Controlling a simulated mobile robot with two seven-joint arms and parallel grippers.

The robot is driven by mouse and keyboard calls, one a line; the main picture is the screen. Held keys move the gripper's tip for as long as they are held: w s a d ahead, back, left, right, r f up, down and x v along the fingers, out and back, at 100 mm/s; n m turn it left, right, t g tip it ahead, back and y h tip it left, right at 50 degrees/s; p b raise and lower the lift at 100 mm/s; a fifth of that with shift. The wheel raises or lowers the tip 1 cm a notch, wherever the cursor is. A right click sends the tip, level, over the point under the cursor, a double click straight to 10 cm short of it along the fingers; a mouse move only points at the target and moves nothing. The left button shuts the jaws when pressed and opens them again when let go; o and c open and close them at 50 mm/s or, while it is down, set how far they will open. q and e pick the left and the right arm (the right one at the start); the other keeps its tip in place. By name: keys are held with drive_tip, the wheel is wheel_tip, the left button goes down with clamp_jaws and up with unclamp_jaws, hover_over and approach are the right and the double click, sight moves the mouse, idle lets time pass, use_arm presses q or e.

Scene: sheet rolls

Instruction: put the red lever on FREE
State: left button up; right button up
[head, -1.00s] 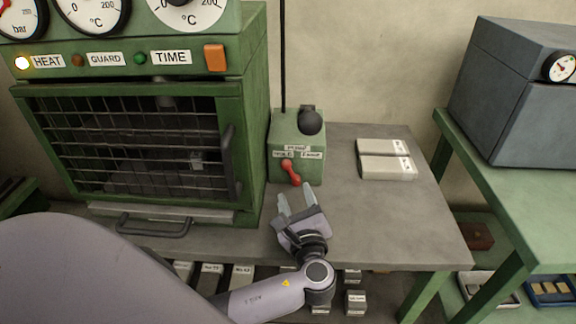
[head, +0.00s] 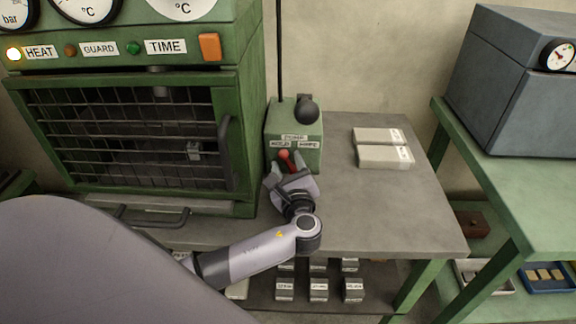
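The red lever (head: 285,155) is on the front of a small green box (head: 307,125) on the grey bench. Its round top leans to the upper left, toward the left of two small labels, whose small print is hard to read. My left gripper (head: 286,168) is at the front of the box, its fingers apart, one on each side of the lever. The gripper hides the lever's lower part. I cannot tell whether a finger touches it. My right gripper is not in view.
The green oven (head: 232,100) stands close on the left. Two pale labelled packs (head: 384,156) lie to the right on the bench (head: 370,215), which is otherwise clear there.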

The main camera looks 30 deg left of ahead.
use_arm(q)
clamp_jaws()
drive_tip(key=shift+w+d+r+m+p, duration=0.1)
drive_tip(key=shift+d+m+p, duration=0.15)
drive_tip(key=shift+m+p, duration=0.45)
drive_tip(key=shift+w+d+r+m+p, duration=0.1)
drive_tip(key=shift+d+m+p, duration=0.1)
drive_tip(key=shift+m+p, duration=0.45)
drive_tip(key=shift+w+d+m+t+p, duration=0.1)
drive_tip(key=shift+d+m+t+p, duration=0.15)
drive_tip(key=shift+m, duration=0.35)
drive_tip(key=shift+w+d+m+t+p, duration=0.15)
drive_tip(key=shift+m+p, duration=0.15)
drive_tip(key=shift+m, duration=0.25)
drive_tip(key=shift+w+d+f+m+t+p, duration=0.1)
drive_tip(key=shift+d+m+t+p, duration=0.1)
drive_tip(key=shift+m, duration=0.4)
drive_tip(key=shift+w+d+f+m+t+p, duration=0.1)
drive_tip(key=shift+m+p, duration=0.1)
drive_tip(key=shift+m, duration=0.4)
